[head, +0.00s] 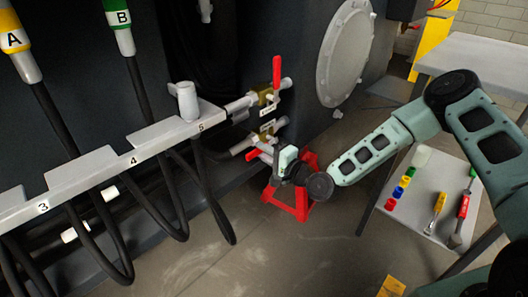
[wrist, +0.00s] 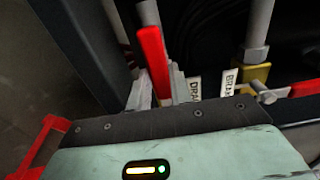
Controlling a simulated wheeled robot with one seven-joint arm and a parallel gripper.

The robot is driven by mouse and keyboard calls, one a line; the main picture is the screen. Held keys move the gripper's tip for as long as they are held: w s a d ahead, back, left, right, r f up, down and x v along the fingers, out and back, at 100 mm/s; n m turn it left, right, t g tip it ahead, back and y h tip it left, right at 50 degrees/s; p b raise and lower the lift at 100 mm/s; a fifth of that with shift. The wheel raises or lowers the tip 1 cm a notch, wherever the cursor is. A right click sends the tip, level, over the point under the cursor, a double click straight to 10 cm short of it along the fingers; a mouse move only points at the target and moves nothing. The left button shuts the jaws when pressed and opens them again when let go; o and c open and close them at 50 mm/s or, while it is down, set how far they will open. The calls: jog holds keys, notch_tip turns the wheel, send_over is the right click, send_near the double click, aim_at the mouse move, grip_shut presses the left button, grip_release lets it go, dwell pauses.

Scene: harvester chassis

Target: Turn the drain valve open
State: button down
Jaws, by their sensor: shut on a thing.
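The drain valve has a red lever (wrist: 153,60), beside a white tag (wrist: 194,90) reading "DRA…" in the wrist view. My gripper (wrist: 160,88) is shut on this lever, with a grey finger on each side of it. In the head view my gripper (head: 284,158) is at the lower valve of the pair, and a short piece of its red lever (head: 262,151) shows to the left of the gripper.
A second valve above has a brass body (head: 264,94) and an upright red lever (head: 277,72). A red stand (head: 301,194) is under my gripper. A numbered hose rack (head: 134,140) is at left. A grey cart (head: 420,190) with small parts and tools stands at right.

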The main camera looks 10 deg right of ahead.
jog(key=shift+s, duration=0.1)
dwell(0.3)
jog(key=c, duration=1.3)
grip_release()
jog(key=shift+o, duration=0.2)
jog(key=shift+d, duration=0.1)
jog(key=p+v, duration=0.3)
jog(key=v, duration=1.4)
jog(key=shift+s, duration=0.15)
